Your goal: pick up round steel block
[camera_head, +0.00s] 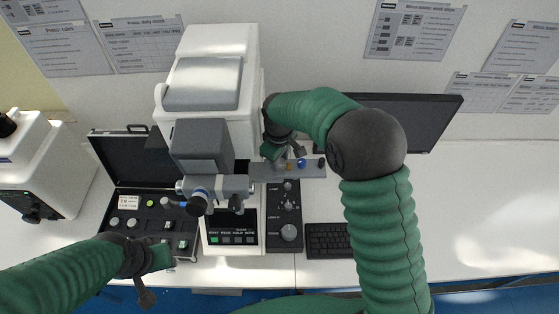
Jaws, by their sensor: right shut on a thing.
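My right arm arches over the bench, and my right gripper (277,152) points down at the grey shelf (312,171) beside the white hardness tester (216,68). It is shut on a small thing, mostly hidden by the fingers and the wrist. I take this for the round steel block, but its shape cannot be made out. Small gold, blue and black pieces sit on the shelf just right of the fingers. My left gripper (146,291) hangs low at the bench's front edge, apart from everything. Its fingers are too small and dark to read.
An open black case (142,158) with several small blocks and parts lies left of the tester. A control panel (287,215) and a keyboard (328,240) lie in front of the shelf. A monitor (430,112) stands behind my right arm. The bench is clear at the right.

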